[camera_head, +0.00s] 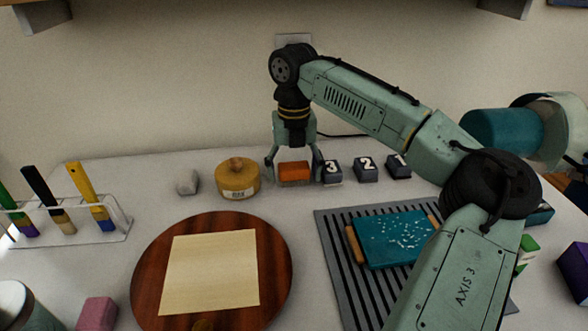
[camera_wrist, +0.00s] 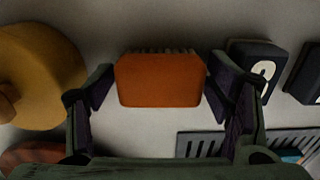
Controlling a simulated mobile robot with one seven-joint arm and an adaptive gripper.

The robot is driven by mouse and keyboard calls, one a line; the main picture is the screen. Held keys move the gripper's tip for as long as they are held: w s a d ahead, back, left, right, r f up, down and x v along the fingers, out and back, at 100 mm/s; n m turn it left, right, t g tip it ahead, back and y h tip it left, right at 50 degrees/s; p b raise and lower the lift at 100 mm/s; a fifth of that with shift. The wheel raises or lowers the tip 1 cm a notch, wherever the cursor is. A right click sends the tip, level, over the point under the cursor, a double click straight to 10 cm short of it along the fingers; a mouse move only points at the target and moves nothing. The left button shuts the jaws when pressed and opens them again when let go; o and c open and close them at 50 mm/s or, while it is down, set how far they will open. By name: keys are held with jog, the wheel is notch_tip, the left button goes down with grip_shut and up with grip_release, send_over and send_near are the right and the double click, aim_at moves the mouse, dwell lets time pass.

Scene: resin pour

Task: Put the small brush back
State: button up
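My gripper (camera_head: 293,163) points down at the back of the table, its fingers spread on either side of an orange block (camera_head: 294,174). In the wrist view the block (camera_wrist: 160,82) lies between the fingertips, very close to both. Pale bristle-like ridges show along its far edge, so it may be the small brush. Whether the fingers touch it is hard to tell. A clear rack (camera_head: 105,238) at the left holds long-handled brushes: green (camera_head: 13,212), black (camera_head: 42,192) and yellow (camera_head: 84,190), all leaning.
A round yellow container (camera_head: 237,180) stands left of the block; a grey lump (camera_head: 187,182) is further left. Numbered dark blocks, 3 (camera_head: 331,172), 2 (camera_head: 366,169) and 1 (camera_head: 398,166), stand right. In front are a round wooden board (camera_head: 150,277) and a slotted grey mat (camera_head: 335,245).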

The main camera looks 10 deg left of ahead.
aim_at(294, 165)
dwell(0.3)
notch_tip(294, 165, up, 8)
jog(key=shift+f+b, duration=0.1)
jog(key=shift+b, duration=0.45)
dwell(0.4)
